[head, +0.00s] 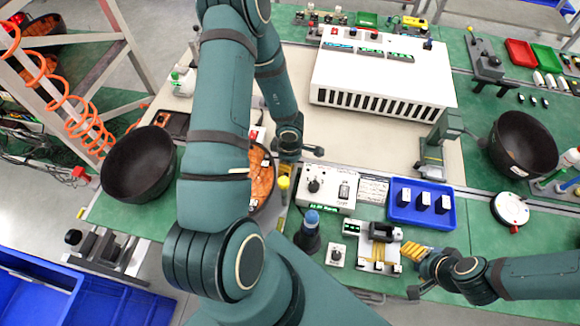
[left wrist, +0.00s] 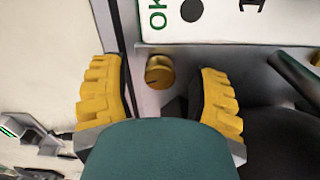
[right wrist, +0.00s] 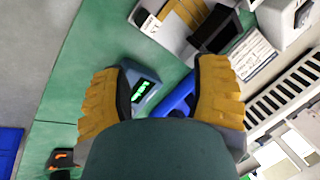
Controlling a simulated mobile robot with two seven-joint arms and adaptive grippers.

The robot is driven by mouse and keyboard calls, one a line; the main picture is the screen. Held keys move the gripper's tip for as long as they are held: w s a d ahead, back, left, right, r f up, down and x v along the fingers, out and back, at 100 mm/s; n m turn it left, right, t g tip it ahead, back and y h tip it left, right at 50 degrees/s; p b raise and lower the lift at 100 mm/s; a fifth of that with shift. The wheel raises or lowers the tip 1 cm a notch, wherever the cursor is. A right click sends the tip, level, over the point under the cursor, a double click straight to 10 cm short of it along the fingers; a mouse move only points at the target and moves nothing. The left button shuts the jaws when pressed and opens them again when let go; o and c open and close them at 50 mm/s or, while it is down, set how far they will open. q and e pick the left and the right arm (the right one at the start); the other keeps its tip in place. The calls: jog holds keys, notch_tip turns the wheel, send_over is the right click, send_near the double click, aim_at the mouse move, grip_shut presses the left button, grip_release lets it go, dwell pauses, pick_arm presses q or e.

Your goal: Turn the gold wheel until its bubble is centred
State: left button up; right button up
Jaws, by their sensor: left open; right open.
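The gold wheel (left wrist: 160,72) shows in the left wrist view as a small round gold knob on a grey strip beside a white panel (left wrist: 225,18) marked OK. My left gripper (left wrist: 162,88) is open, with one yellow finger on each side of the wheel and a visible gap to both. In the head view my left arm hides much of this spot, and I cannot make out the wheel there. I cannot make out a bubble in any view. My right gripper (head: 409,270) is open and empty at the table's front edge; it also shows in the right wrist view (right wrist: 160,92).
Black bowls (head: 138,166) stand at both sides. A large white slotted unit (head: 383,75) is at the back. A small device with a green display (right wrist: 141,88) lies near my right fingers.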

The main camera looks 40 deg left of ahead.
pick_arm(q)
jog(key=shift+f, duration=0.3)
grip_shut()
jog(key=shift+n, duration=0.8)
jog(key=shift+d, duration=0.1)
grip_release()
jog(key=shift+r, duration=0.15)
